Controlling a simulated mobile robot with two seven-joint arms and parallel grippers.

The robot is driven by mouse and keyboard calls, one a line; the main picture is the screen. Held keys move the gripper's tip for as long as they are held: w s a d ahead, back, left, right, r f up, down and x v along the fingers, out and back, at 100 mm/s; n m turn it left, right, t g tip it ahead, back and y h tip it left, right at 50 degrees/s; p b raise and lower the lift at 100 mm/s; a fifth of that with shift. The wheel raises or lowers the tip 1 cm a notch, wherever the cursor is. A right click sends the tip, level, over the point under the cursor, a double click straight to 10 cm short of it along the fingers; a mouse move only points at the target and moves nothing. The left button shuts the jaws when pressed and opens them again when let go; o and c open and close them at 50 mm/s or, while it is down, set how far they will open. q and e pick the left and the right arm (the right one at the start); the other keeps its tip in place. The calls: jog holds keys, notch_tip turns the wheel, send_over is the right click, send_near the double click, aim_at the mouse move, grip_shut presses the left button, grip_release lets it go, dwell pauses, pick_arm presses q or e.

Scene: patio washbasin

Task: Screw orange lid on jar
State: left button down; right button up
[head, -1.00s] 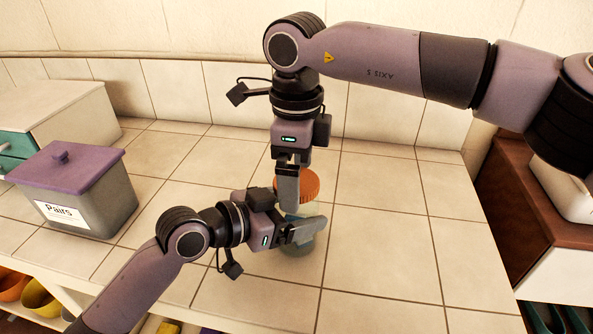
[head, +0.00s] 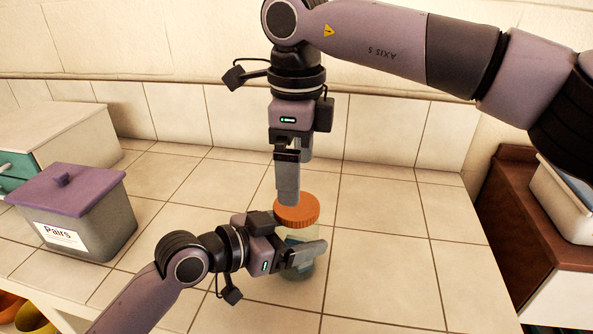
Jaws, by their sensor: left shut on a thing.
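The orange lid (head: 298,209) sits on the top of a clear glass jar (head: 304,268) with something bluish inside. It looks level; how tightly it sits cannot be seen. My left gripper (head: 304,254) comes in from the left and is shut around the jar's body, its near finger covering part of it. My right gripper (head: 297,182) points down from above. Its fingers are apart, and the near fingertip overlaps the lid's upper left edge in the picture. The lid is not gripped between them.
A grey bin (head: 90,222) with a purple lid and a "Pairs" label stands at the left, before a white cabinet (head: 60,135) with a teal drawer. A brown cabinet (head: 515,225) stands at the right. The tiled counter (head: 385,245) is clear right of the jar.

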notch_tip(320, 180, up, 11)
jog(key=shift+f, duration=0.2)
pick_arm(q)
grip_release()
jog(key=v, duration=0.7)
jog(key=shift+b, duration=0.3)
pick_arm(e)
jog(key=shift+f, duration=0.35)
